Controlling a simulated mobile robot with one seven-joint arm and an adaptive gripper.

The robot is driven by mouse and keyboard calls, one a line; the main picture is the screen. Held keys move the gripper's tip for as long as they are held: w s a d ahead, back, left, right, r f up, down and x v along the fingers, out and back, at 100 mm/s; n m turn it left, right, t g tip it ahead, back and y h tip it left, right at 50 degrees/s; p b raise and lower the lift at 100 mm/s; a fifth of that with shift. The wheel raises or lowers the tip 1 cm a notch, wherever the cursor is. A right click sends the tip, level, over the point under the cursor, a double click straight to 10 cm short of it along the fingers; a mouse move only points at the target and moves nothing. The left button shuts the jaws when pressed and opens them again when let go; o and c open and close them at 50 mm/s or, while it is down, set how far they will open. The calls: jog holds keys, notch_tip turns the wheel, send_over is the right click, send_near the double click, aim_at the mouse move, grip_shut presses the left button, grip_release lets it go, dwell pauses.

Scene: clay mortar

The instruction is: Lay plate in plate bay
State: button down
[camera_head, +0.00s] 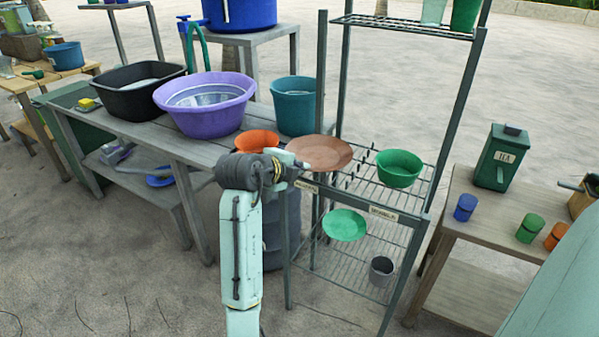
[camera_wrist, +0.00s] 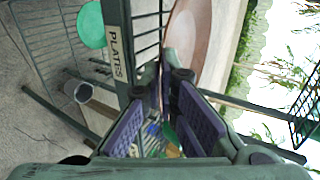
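A round brown plate (camera_head: 325,152) is at the tip of my gripper (camera_head: 298,165), above the left part of the rack's middle shelf. In the wrist view the plate (camera_wrist: 191,42) is tilted beyond the fingertips, its near rim between them. My gripper (camera_wrist: 166,76) appears shut on that rim; the exact contact is partly hidden by the fingers. The plate bay (camera_head: 347,184) is the wire section with upright prongs, behind a label (camera_wrist: 117,52) reading PLATES. The plate is over it and covers part of it in the head view.
A green bowl (camera_head: 399,168) sits in the right bay, beside the plate bay. A green dish (camera_head: 344,225) and a grey cup (camera_head: 381,271) are lower in the rack. Rack posts (camera_head: 459,115) stand close by. A bench with a purple basin (camera_head: 205,112) is left.

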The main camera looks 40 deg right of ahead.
jog(key=shift+w+d+f+p, duration=0.1)
jog(key=shift+f+p, duration=0.1)
jog(key=shift+f, duration=0.4)
jog(key=shift+s+d+f+p, duration=0.15)
jog(key=shift+f+p, duration=0.1)
jog(key=shift+f, duration=0.35)
jog(key=shift+w+d+f+p, duration=0.1)
jog(key=shift+w+f+p, duration=0.1)
jog(key=shift+f, duration=0.4)
jog(key=c, duration=2.4)
grip_release()
jog(key=shift+f, duration=0.15)
jog(key=c, duration=1.8)
grip_release()
jog(key=b+v, duration=0.2)
jog(key=v, duration=1)
